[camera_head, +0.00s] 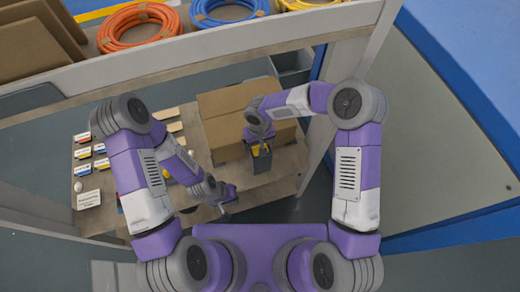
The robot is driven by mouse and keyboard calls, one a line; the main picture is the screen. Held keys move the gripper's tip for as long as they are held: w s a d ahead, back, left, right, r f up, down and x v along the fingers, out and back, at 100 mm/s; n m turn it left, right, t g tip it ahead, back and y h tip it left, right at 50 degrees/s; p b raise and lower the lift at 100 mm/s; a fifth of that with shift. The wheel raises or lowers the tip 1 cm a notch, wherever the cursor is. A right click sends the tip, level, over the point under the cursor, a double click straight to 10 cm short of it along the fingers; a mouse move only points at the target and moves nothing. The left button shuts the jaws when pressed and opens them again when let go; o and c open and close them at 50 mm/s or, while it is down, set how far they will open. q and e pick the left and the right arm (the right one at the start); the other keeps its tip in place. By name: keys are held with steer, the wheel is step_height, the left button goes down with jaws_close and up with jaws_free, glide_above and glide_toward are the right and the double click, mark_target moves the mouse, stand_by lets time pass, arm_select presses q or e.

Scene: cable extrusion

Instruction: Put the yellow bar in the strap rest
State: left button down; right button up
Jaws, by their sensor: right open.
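A small yellow piece (265,149), which looks like the yellow bar, shows at the top of a dark grey holder (262,163) in front of the cardboard boxes. The holder may be the strap rest; I cannot be sure. My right gripper (259,139) is open just above the yellow piece and partly hides it. I cannot tell whether they touch. My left gripper (226,206) is low over the front of the wooden table (275,188), to the left of the holder. Its fingers are too small to tell open or shut, and I see nothing clearly held in it.
Cardboard boxes (228,104) stand behind the holder. Small labelled boxes (83,153) and a white round item (78,187) lie at the table's left. A shelf above holds orange (138,27) and blue (225,10) cable coils. A shelf post borders the right.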

steer(key=shift+r, duration=0.1)
steer(key=c, duration=1.2)
